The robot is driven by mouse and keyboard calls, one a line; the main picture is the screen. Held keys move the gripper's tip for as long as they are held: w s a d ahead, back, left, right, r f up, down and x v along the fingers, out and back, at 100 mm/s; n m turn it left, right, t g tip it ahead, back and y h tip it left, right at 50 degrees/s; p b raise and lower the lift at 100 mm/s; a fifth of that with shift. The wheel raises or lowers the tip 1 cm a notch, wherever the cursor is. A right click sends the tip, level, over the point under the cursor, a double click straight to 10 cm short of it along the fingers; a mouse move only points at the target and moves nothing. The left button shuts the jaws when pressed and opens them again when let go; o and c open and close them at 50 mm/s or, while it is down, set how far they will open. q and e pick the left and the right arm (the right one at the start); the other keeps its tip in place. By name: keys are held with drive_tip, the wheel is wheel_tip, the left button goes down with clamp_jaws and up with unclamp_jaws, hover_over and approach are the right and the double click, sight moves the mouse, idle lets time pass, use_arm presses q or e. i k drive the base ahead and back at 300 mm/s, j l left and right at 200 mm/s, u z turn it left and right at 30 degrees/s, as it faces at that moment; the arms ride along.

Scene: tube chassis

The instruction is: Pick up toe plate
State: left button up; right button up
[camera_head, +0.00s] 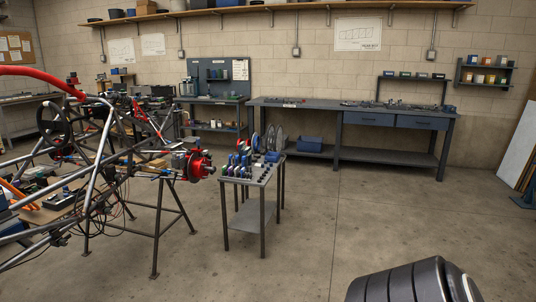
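I cannot pick out a toe plate for certain at this distance. A small metal stand (263,181) in the middle of the view holds several small coloured parts (240,160) and round grey discs (279,138); a toe plate could be among them, but they are too small to tell. The tube chassis (100,165) stands on the left, with a red hub and brake assembly (199,164) close to the stand's left side. Neither of my gripper fingers shows. A dark ribbed rounded part at the bottom right is probably my arm.
A long workbench (345,106) runs along the back wall, with a blue bin (310,144) on its lower shelf. A support stand (158,215) carries the chassis. The concrete floor (370,215) is open to the right of the small stand. A pale panel (521,145) leans at the right.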

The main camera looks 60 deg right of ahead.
sight(242, 146)
drive_tip(key=z, duration=1.95)
drive_tip(key=u, duration=2.5)
drive_tip(key=z, duration=2.5)
